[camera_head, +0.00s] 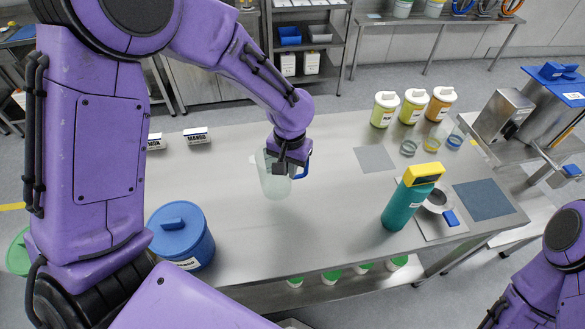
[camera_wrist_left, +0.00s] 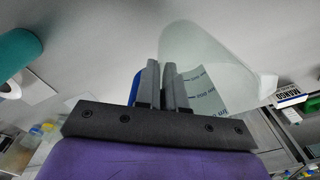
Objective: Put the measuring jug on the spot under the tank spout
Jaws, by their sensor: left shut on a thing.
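The measuring jug (camera_head: 273,181) is a clear, pale-green vessel with a blue handle, upright over the left-middle of the steel table. My left gripper (camera_head: 293,167) is shut on its handle, at the jug's right side. I cannot tell whether its base touches the table. In the left wrist view the jug (camera_wrist_left: 212,62) shows printed markings, beside the closed fingers (camera_wrist_left: 162,66). The tank (camera_head: 550,103), steel with a blue lid, stands at the far right; pipework with a blue-tipped part (camera_head: 571,170) is below it. The spot under the spout is not clearly visible. My right gripper is out of view.
A teal bottle with a yellow top (camera_head: 408,201) stands right of the jug, near a dark blue mat (camera_head: 482,199). A grey mat (camera_head: 374,158) lies bare between. Lidded jars (camera_head: 412,106) and small beakers stand behind. A blue lidded tub (camera_head: 181,238) is front left.

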